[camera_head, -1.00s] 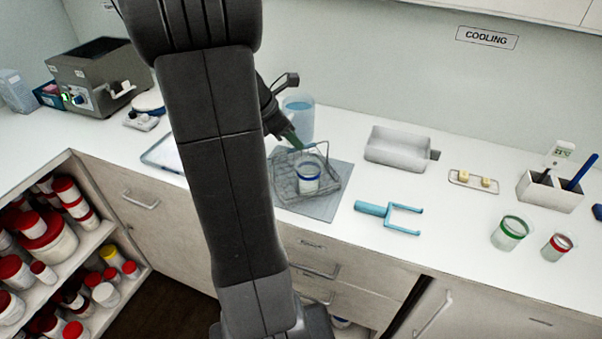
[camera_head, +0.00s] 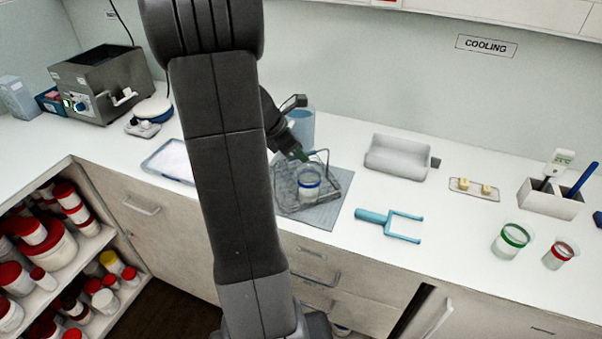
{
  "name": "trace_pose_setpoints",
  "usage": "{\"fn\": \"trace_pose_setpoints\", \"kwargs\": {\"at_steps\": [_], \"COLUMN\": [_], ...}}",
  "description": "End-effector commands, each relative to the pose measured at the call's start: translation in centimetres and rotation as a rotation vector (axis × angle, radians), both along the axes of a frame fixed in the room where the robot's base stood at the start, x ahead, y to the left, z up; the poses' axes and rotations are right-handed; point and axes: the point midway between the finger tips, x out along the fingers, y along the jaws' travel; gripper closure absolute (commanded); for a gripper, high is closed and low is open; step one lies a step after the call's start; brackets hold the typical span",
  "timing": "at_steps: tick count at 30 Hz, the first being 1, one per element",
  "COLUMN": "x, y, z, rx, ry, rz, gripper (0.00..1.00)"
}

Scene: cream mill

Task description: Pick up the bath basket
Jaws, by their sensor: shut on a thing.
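The bath basket (camera_head: 331,196) is a grey wire basket with a raised wire handle, over the grey mat on the counter. A glass beaker with a blue band (camera_head: 309,188) stands inside it. My gripper (camera_head: 303,157) is at the basket's raised wire handle, shut on it. My arm hides the basket's left side in part. I cannot tell whether the basket touches the mat or hangs just above it.
A blue-tinted container (camera_head: 303,121) stands close behind the basket. A blue two-pronged tool (camera_head: 390,222) and a pale scoop (camera_head: 398,157) lie to the right. Green-banded (camera_head: 511,241) and red-banded (camera_head: 560,254) beakers stand farther right. A grey bath machine (camera_head: 105,83) is at the left.

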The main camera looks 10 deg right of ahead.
Motion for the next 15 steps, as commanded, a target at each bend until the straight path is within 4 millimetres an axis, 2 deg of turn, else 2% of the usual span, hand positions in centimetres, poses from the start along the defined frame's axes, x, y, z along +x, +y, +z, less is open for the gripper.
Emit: {"fn": "trace_pose_setpoints", "kwargs": {"at_steps": [5,15], "x": [0.1,0.1], "y": [0.0,0.0], "z": [1.2,7.7], "rx": [-0.001,-0.001], "ry": [-0.005,-0.006], "rz": [0.000,0.000], "gripper": [1.00,1.00]}}
